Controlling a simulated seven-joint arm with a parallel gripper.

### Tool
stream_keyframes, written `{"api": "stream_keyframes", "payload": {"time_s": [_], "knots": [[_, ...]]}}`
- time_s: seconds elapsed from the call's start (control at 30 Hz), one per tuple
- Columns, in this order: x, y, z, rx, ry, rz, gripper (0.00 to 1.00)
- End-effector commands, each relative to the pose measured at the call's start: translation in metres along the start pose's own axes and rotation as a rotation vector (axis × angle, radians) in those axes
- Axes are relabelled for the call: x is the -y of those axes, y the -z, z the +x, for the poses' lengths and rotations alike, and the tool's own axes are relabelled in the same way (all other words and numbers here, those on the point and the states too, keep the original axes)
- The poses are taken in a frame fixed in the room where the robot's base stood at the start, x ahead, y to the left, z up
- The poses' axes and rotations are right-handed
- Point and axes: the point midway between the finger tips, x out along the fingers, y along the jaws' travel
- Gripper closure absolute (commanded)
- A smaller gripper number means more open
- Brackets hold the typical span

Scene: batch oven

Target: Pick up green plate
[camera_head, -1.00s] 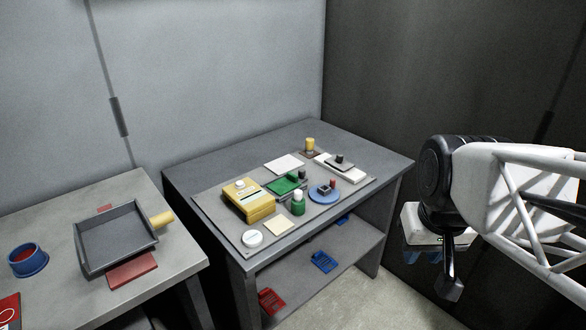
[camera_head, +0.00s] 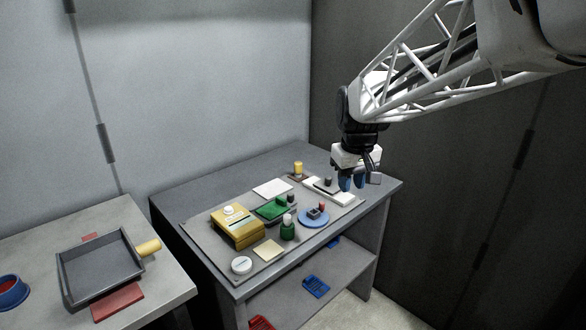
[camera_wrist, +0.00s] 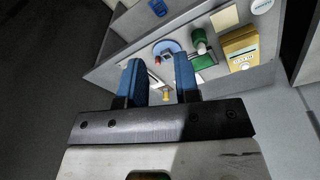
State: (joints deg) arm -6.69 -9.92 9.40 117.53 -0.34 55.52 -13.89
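The green plate (camera_head: 271,208) lies flat on the grey board in the middle of the dark table, with a small dark knob or peg at its right edge. In the wrist view the green plate (camera_wrist: 203,61) shows just right of the right blue finger, partly hidden. My gripper (camera_head: 352,184) is above the right part of the table, to the right of the plate and apart from it. In the wrist view my gripper (camera_wrist: 158,68) has its two blue fingers spread with nothing held between them.
Around the plate stand a yellow box (camera_head: 237,226), a green bottle (camera_head: 287,231), a blue disc (camera_head: 313,219) with small parts, a white card (camera_head: 272,188) and a yellow peg (camera_head: 298,168). A grey tray (camera_head: 100,268) sits on the left table. A wall stands behind.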

Motion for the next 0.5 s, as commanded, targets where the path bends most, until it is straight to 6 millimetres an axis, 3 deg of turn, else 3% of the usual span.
{"api": "stream_keyframes", "payload": {"time_s": [0.1, 0.5], "knots": [[0.001, 0.033, 0.011, 0.012, 0.005, -0.04, 0.7], [0.009, 0.135, 0.056, 0.045, 0.022, -0.172, 0.7]]}}
